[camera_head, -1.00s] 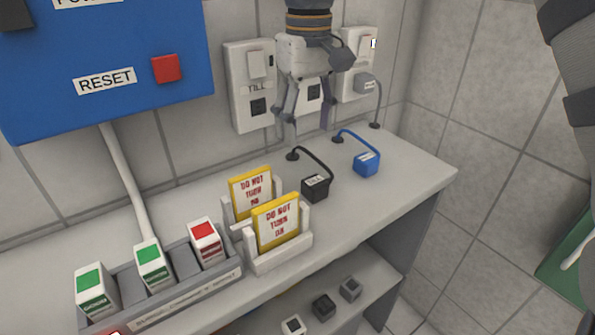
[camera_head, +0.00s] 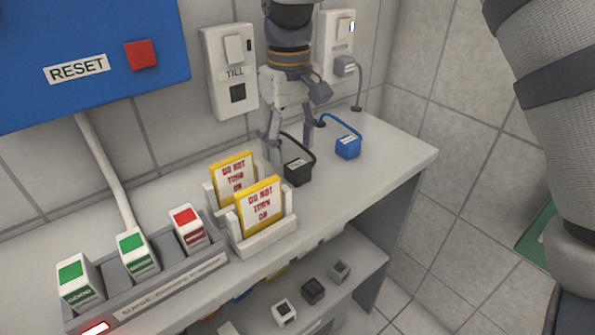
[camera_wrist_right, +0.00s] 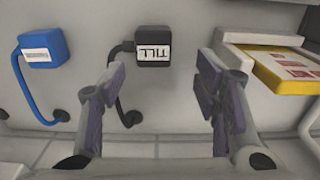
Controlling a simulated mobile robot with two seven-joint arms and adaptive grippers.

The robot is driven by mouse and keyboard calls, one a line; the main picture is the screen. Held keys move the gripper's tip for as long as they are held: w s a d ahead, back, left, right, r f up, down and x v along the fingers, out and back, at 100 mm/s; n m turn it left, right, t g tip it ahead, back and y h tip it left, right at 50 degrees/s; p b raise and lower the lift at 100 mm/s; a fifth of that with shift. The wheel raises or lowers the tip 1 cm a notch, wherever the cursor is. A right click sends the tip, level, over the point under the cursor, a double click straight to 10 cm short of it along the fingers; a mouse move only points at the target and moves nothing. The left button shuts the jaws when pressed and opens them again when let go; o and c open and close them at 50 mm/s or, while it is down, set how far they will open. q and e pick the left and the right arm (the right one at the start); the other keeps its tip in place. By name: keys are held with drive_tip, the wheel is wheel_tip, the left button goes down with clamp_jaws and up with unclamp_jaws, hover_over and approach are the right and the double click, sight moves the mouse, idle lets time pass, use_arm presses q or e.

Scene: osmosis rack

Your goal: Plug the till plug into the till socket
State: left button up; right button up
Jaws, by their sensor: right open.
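The till plug (camera_head: 297,174) is a black block with a white label and a black cable, resting on the counter. In the right wrist view the plug (camera_wrist_right: 153,55) shows its TILL label upside down. The till socket (camera_head: 237,92) is the dark square on the white wall plate marked TILL, with nothing in it. My right gripper (camera_head: 287,143) points down, open and empty, above and just behind the plug. In the right wrist view my gripper (camera_wrist_right: 161,78) has its fingers spread, with the plug lying beyond them, between their lines. My left gripper is out of view.
A blue plug (camera_head: 347,148) lies right of the till plug. A grey plug (camera_head: 345,67) sits in the right wall plate. Yellow-edged cards (camera_head: 262,205) stand in a white holder close at the left. The counter's right end (camera_head: 400,155) is clear.

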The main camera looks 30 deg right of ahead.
sight(298, 165)
drive_tip(key=f, duration=0.3)
drive_tip(key=s+f, duration=0.1)
drive_tip(key=f, duration=0.1)
drive_tip(key=shift+d+f, duration=0.1)
drive_tip(key=shift+d, duration=0.3)
drive_tip(key=c, duration=1.2)
